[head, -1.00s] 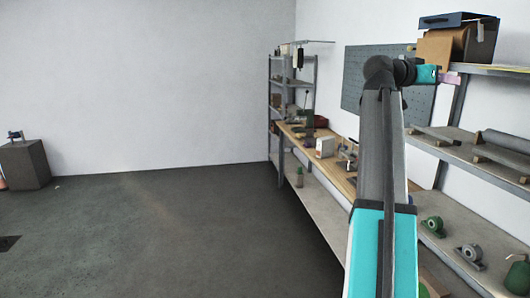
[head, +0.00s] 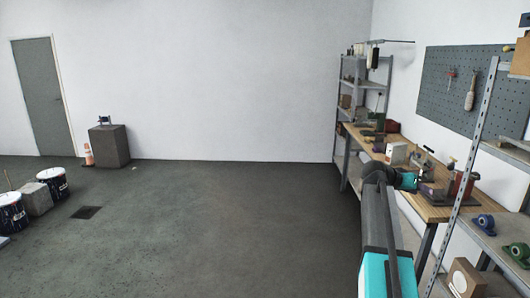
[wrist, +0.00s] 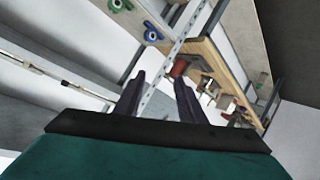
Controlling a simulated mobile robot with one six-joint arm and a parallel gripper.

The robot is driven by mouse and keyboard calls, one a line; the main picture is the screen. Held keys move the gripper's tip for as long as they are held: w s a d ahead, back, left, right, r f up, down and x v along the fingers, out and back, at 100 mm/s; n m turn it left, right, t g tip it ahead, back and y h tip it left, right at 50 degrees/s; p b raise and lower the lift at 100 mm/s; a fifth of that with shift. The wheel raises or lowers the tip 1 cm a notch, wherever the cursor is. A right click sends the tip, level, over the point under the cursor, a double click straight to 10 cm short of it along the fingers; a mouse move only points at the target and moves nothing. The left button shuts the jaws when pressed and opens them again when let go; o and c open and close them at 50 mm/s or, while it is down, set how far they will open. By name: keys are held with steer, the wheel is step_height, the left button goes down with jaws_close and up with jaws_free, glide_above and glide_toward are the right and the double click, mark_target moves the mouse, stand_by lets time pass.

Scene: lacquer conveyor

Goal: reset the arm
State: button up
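My arm rises from the lower right of the head view, with its teal wrist in front of the wooden workbench (head: 432,210). In the wrist view my gripper (wrist: 159,76) shows two dark fingers spread apart. Nothing is held between them; a perforated shelf post (wrist: 180,45) shows behind the gap. In the head view the fingers are too small to make out.
A shelf rack (head: 490,235) with bearing blocks (head: 484,222) stands close on the right. A pegboard (head: 465,85) hangs above the bench. Paint buckets (head: 53,183) and a grey block pedestal (head: 109,146) stand at left. The middle floor is clear.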

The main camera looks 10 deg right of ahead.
steer(key=w+a+f+n+y, duration=0.1)
steer(key=a+f, duration=0.3)
steer(key=f, duration=0.3)
steer(key=w+a+f+n+y, duration=0.1)
steer(key=w+a+f, duration=0.15)
steer(key=f, duration=0.55)
steer(key=s+a+f+n+y, duration=0.1)
steer(key=s+a+f, duration=0.2)
steer(key=a+f, duration=0.65)
steer(key=s+a+f+n+g+y+b, duration=0.15)
steer(key=a+f, duration=0.45)
steer(key=f, duration=0.6)
steer(key=s+a+f+n+y, duration=0.2)
steer(key=s+a+f, duration=0.2)
steer(key=a+f, duration=0.5)
steer(key=s+a+f+n+g+y, duration=0.1)
steer(key=s+a+f, duration=0.5)
steer(key=s+f, duration=0.25)
steer(key=s+a+f+n+g+y, duration=0.1)
steer(key=s+a+f+g, duration=0.1)
steer(key=s+a+f, duration=0.55)
steer(key=s+a+f+n+g+y, duration=0.1)
steer(key=s+a, duration=0.3)
steer(key=s, duration=0.5)
steer(key=s+a+f+n+g+y, duration=0.2)
steer(key=s+a+f+y, duration=0.1)
steer(key=s, duration=0.6)
steer(key=shift+a+f, duration=0.6)
steer(key=shift+a, duration=0.55)
steer(key=shift+s, duration=0.1)
